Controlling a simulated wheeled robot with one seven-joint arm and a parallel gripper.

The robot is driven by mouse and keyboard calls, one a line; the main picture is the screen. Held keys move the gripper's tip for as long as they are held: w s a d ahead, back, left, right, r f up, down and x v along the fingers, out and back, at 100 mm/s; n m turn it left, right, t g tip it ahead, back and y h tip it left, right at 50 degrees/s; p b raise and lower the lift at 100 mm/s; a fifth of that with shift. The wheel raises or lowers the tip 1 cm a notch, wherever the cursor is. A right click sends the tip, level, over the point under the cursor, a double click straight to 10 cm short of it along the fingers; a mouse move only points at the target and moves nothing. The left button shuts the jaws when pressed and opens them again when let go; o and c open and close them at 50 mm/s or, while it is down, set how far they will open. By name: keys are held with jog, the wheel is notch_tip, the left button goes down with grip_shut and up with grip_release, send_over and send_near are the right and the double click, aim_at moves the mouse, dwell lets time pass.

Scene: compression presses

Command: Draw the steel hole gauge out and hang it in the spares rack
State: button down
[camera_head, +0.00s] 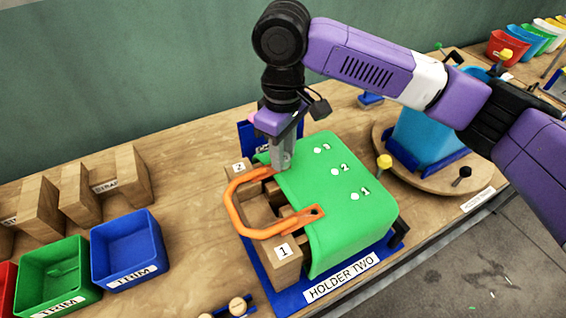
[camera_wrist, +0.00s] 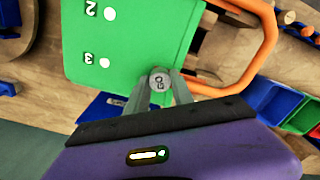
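The green moulded part (camera_head: 350,222) lies on the blue base of Holder Two and has white spots numbered 1, 2 and 3. My gripper (camera_head: 282,163) points down at its back left edge, near the orange handle. In the wrist view, a round grey cap with dark lettering, which looks like the steel hole gauge (camera_wrist: 160,81), sits between my fingertips (camera_wrist: 161,88). The fingers appear closed on its sides. Its shaft is hidden, so I cannot tell how deep it sits. The green part (camera_wrist: 125,40) also shows there. I cannot make out the spares rack.
An orange loop handle (camera_head: 236,204) curves round the left side beside wooden blocks tagged 1 and 2. Blue (camera_head: 128,250) and green (camera_head: 55,275) trim bins stand at left, before wooden blocks (camera_head: 75,195). A round turntable (camera_head: 392,168) with a blue container is at right.

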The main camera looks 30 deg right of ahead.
jog(key=shift+r+p, duration=1.4)
jog(key=shift+r, duration=0.2)
dwell(0.5)
jog(key=shift+r+p, duration=1.95)
jog(key=shift+p, duration=0.05)
